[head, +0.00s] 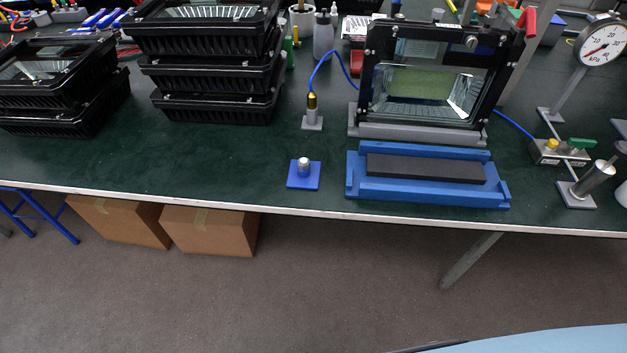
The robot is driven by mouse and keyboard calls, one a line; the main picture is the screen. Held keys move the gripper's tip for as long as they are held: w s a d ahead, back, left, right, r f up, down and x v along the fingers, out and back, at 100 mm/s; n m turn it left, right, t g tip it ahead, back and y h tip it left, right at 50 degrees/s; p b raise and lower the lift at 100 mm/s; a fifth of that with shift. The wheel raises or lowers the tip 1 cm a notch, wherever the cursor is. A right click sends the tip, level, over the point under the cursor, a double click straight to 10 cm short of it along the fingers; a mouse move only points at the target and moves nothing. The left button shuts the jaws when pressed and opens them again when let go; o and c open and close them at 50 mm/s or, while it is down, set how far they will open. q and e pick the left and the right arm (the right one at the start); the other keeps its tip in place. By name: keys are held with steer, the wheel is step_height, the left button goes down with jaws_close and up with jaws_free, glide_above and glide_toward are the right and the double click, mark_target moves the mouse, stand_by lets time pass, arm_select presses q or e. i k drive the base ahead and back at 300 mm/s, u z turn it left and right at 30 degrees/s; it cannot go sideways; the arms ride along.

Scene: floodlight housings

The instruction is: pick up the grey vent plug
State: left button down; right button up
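A small grey plug (304,164), which looks like the vent plug, stands upright on a small blue square base (304,182) near the front edge of the green table. Nothing touches it from above and its top is uncovered. Neither of my grippers shows in the head view.
A blue cradle with a dark pad (425,169) sits right of the plug. Behind it a floodlight housing (430,85) stands upright. A brass fitting (312,104) with a blue hose stands behind the plug. Stacked black housings (215,75) are at the left. Table left of the plug is clear.

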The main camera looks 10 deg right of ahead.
mark_target(303, 163)
steer(key=z, duration=0.7)
steer(key=i, duration=0.6)
steer(key=u, duration=0.75)
